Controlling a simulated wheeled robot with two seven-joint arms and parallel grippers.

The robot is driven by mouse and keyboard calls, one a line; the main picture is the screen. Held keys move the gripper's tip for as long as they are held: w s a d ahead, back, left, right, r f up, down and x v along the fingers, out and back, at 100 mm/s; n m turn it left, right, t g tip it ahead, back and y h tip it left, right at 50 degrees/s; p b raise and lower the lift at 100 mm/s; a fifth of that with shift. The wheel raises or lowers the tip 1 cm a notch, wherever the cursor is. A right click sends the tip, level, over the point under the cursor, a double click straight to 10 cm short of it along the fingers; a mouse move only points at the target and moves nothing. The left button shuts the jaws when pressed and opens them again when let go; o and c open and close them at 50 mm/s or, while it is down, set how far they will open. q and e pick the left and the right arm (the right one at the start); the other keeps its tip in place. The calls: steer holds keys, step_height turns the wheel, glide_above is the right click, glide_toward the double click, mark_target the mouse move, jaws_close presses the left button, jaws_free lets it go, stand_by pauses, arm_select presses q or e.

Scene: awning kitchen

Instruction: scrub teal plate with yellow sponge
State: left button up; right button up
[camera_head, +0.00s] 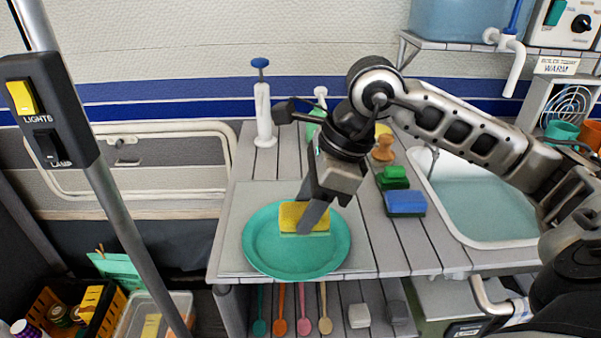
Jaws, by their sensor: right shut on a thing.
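The teal plate (268,258) lies on a grey mat on the slatted counter, at the middle of the head view. The yellow sponge (292,212), with a pale green underside, is over the middle of the plate. My right gripper (312,220) points down and is shut on the sponge. The sponge looks to be at the plate's surface, but I cannot tell if it touches. The gripper hides part of the sponge and the plate's upper right. My left gripper is not in view.
A blue sponge (405,203), a green sponge (392,178) and a wooden-handled brush (383,148) stand right of the plate. A water-filled sink (485,205) is further right. A white pump bottle (264,115) stands behind. A pole with switches (50,110) rises at left.

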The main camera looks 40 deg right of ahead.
steer(key=shift+r+p, duration=0.75)
steer(key=shift+r, duration=0.75)
